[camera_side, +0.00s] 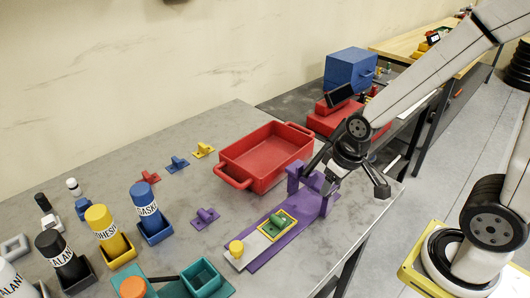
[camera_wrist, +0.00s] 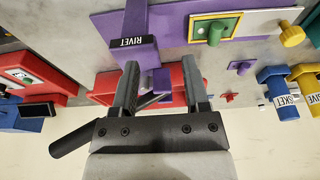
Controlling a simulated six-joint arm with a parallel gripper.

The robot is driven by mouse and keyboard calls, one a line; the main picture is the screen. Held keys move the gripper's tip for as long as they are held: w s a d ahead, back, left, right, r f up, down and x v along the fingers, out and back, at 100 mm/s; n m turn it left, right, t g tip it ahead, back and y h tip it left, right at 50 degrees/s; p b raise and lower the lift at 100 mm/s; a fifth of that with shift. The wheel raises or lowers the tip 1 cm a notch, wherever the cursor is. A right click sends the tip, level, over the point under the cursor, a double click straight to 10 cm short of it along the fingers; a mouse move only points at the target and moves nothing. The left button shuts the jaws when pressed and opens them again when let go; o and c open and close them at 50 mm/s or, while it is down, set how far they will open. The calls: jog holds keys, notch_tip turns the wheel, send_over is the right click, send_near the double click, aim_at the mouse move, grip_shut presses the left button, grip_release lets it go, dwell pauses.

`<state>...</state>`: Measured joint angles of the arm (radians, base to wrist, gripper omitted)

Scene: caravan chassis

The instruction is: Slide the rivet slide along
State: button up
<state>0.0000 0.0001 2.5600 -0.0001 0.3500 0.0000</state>
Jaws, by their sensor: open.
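The rivet slide has a purple base (camera_side: 262,258) with upright purple posts (camera_side: 294,178) at its far end. A pale grey strip (camera_side: 256,250) lies along the base, with a yellow knob (camera_side: 236,248) at its near end and a yellow-framed plate (camera_side: 277,226) farther along. In the wrist view, a black RIVET label (camera_wrist: 132,42) tops a purple post, and a green knob (camera_wrist: 214,34) stands in the yellow frame. My gripper (camera_wrist: 161,72) is open beside the posts. Purple parts show between its fingers; contact cannot be told.
A red tray (camera_side: 235,184) stands just behind the slide. A teal box (camera_side: 203,292) and labelled bottles in holders (camera_side: 102,222) stand to the left. A small purple knobbed plate (camera_side: 205,216) lies between. The table's front edge is close to the slide.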

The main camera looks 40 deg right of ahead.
jog(key=o, duration=0.3)
jog(key=shift+w+v, duration=0.55)
jog(key=shift+v, duration=1.8)
jog(key=n+g, duration=0.2)
jog(key=g, duration=0.1)
send_over(236, 246)
notch_tip(236, 246, down, 5)
jog(key=shift+f, duration=0.4)
jog(key=shift+f, duration=3.9)
